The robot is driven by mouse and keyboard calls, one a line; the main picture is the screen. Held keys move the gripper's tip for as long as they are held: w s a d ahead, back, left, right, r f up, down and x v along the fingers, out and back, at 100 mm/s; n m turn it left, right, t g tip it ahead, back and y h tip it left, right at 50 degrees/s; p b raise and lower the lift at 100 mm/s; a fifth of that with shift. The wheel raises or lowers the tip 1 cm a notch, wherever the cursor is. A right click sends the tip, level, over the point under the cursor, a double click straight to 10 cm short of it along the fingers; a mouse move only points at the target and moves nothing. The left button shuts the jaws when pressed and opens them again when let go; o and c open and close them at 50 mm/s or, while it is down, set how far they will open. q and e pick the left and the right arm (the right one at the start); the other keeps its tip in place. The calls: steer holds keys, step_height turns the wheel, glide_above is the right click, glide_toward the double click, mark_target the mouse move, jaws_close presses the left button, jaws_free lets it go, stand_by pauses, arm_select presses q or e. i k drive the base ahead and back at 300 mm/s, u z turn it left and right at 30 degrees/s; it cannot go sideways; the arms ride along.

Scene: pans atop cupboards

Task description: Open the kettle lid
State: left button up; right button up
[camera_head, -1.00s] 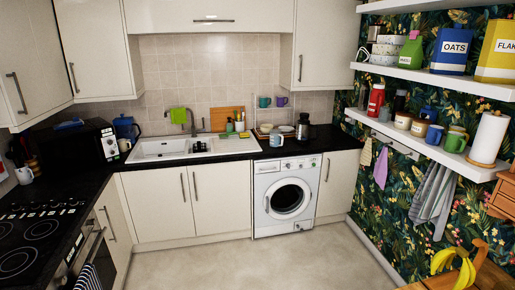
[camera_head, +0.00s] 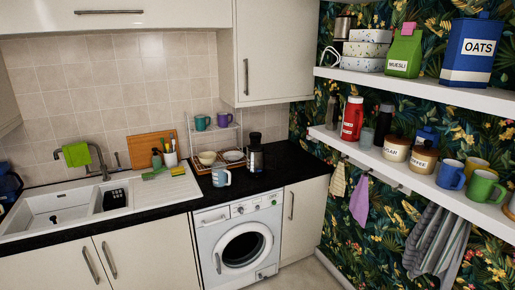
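A blue, jug-like vessel (camera_head: 8,184), probably the kettle, stands on the black counter left of the sink. The left picture edge cuts it off, and I cannot make out whether its lid is open or shut. A black and silver appliance (camera_head: 256,156) stands upright on the counter right of the sink; I cannot tell exactly what it is. Neither of my grippers shows in the head view.
The white sink (camera_head: 40,211) is set into the black counter. A washing machine (camera_head: 240,246) is below. White shelves (camera_head: 420,82) with canisters and mugs line the right wall.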

mark_target(255, 146)
steer(key=u, duration=0.05)
steer(key=i, duration=2.05)
steer(key=u, duration=0.45)
steer(key=i, duration=1.3)
steer(key=u, duration=0.2)
